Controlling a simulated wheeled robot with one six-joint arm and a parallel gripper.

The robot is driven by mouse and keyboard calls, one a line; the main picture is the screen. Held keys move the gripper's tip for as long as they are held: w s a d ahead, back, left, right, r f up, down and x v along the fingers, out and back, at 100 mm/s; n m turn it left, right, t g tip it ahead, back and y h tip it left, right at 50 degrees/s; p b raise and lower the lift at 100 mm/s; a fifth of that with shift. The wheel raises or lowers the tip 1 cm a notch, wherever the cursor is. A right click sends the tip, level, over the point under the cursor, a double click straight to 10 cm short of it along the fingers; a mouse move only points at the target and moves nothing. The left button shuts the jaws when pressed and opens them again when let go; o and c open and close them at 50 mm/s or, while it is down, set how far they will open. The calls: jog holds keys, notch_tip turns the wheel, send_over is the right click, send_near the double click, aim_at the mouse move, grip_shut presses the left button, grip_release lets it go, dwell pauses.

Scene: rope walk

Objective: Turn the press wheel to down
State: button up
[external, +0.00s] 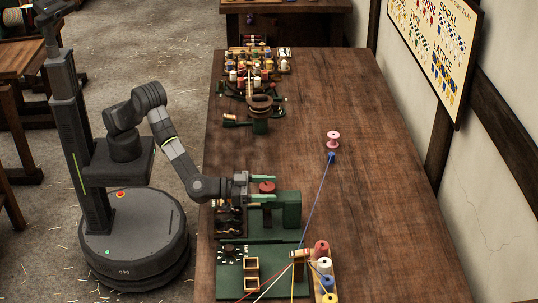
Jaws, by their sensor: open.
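My gripper (271,187) reaches over the table from the left, with its two green fingers open and pointing right. A red round piece (267,186), which looks like the press wheel, lies between the fingers. I cannot tell whether the fingers touch it. It sits at a dark green block fixture (291,210), which looks like the press. The wheel's turn position and any marks on it are too small to tell. The fingers and wrist partly hide the fixture's left side.
A green board (281,255) with a dial and small wooden frames lies in front. Several spools stand at its right. Spool racks (258,68) and a brown ring (262,102) are farther back. The table's right side is mostly clear.

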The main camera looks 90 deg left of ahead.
jog(key=shift+w, duration=0.1)
jog(key=c, duration=1)
